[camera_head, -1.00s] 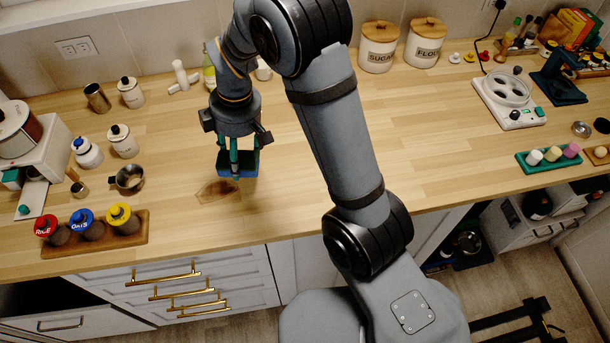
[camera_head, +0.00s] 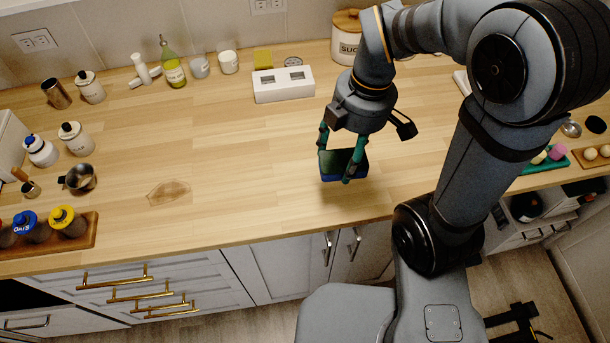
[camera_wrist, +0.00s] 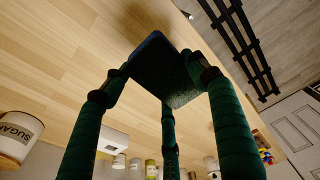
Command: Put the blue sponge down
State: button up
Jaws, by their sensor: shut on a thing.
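The blue sponge (camera_head: 333,171) is a blue block with a dark green face. My gripper (camera_head: 342,160) is shut on it, with green fingers on either side. In the head view it is over the wooden counter, right of the middle. In the wrist view the sponge (camera_wrist: 164,68) sits between the fingertips, its dark rough face toward the camera. It appears held above the counter; the exact gap below it cannot be told.
A white two-slot holder (camera_head: 283,84) stands at the back, with a yellow sponge (camera_head: 263,60) behind it. The sugar canister (camera_head: 347,36) is to its right. The counter (camera_head: 240,150) between is clear.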

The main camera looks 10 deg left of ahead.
jog(key=p, duration=0.1)
send_over(289, 177)
jog(key=shift+n, duration=0.3)
jog(key=f, duration=0.7)
jog(key=shift+d, duration=0.2)
jog(key=shift+f, duration=2)
jog(key=shift+f, duration=0.1)
jog(key=shift+f, duration=0.15)
jog(key=o, duration=1.1)
notch_tip(289, 177, up, 12)
jog(key=d+p, duration=0.1)
jog(key=shift+w+d+r, duration=0.15)
jog(key=shift+w+r, duration=0.05)
